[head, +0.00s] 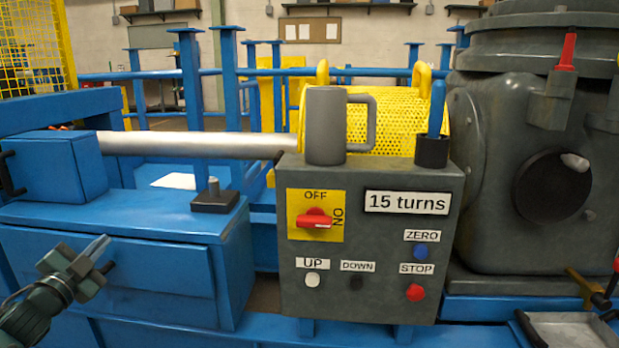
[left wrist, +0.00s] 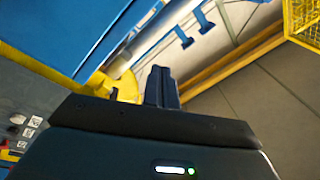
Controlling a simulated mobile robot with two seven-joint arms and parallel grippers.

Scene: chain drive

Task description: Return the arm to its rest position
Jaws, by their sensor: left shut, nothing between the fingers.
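My left gripper (head: 101,254) is at the lower left in the head view, in front of the blue drawer cabinet (head: 110,270). Its fingers are shut with nothing between them and point up and to the right. In the left wrist view the closed fingers (left wrist: 161,88) show at the centre, against the floor and yellow and blue machine parts. My right gripper is in neither view.
A grey control box (head: 375,250) with a red switch (head: 314,218) stands right of my left gripper. A grey mug (head: 325,125) and a black cup (head: 431,152) with a blue-handled tool stand on it. A large grey machine (head: 540,200) fills the right.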

